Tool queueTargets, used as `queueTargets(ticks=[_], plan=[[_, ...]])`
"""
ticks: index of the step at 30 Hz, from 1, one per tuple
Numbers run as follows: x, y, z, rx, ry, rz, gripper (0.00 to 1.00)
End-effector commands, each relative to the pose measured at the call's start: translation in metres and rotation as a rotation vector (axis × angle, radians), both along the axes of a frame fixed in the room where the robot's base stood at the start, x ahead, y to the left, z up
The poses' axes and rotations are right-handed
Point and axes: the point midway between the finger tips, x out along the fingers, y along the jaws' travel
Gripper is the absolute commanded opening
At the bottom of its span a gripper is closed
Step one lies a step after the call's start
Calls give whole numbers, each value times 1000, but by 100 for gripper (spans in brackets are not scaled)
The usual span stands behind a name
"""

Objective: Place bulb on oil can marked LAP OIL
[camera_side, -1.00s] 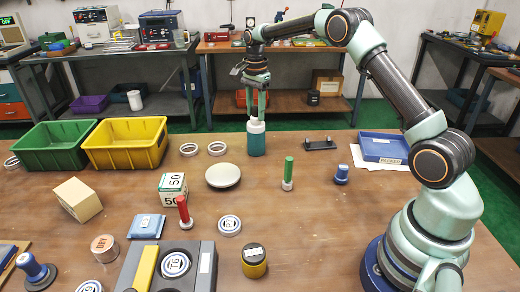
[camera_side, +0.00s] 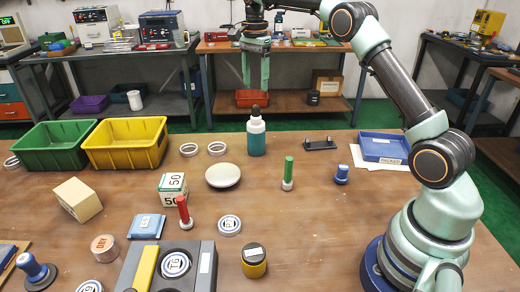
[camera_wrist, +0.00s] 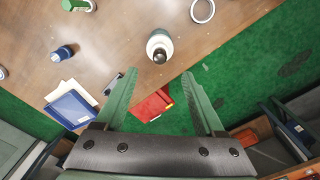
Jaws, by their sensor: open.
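A teal bottle-shaped can (camera_side: 256,143) with a pale shoulder stands upright at the back of the table. A dark bulb (camera_side: 255,111) sits upright on its top. In the wrist view the bulb (camera_wrist: 160,56) shows over the pale top of the can (camera_wrist: 157,41). No LAP OIL marking can be read on it. My gripper (camera_side: 255,86) is open and empty, pointing down above the bulb and clear of it. In the wrist view the fingers of my gripper (camera_wrist: 160,74) are spread apart, with nothing between them.
A green bin (camera_side: 52,148) and a yellow bin (camera_side: 126,144) stand at the back left. A round pale dish (camera_side: 223,175), a green-handled tool (camera_side: 288,173) and a black holder (camera_side: 319,144) are near the can. A blue tray (camera_side: 384,147) lies at the right.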

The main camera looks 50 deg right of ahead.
Motion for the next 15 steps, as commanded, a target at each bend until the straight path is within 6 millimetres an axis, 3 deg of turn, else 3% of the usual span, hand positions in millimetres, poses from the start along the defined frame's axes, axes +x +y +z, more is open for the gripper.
queueTargets(ticks=[10, 15], plan=[[-1, 1, 26, 0, -2, 10, 71], [-11, 14, 48, -12, -42, 129, 71]])
